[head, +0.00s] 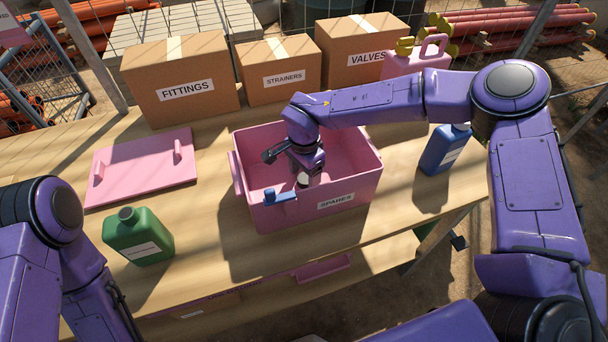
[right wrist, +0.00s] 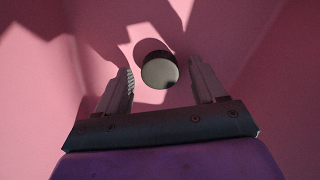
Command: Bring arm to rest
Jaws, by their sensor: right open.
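My right gripper (head: 302,172) hangs down inside the pink bin labelled SPARES (head: 290,217), near its front wall. In the right wrist view its two grey fingers (right wrist: 160,82) are spread apart, with pink bin surfaces all around. A round object with a pale face and dark side (right wrist: 160,71) shows between and beyond the fingertips; a gap is visible on both sides of it. My right arm arches over the bin from the right. My left arm shows at the lower left, but its gripper is outside the view.
A blue piece (head: 281,197) shows at the bin's front rim. A pink lid (head: 143,168) and green bottle (head: 138,238) are left of the bin; a blue bottle (head: 443,150) is right. Cardboard boxes (head: 180,80) and a pink can (head: 418,60) stand behind.

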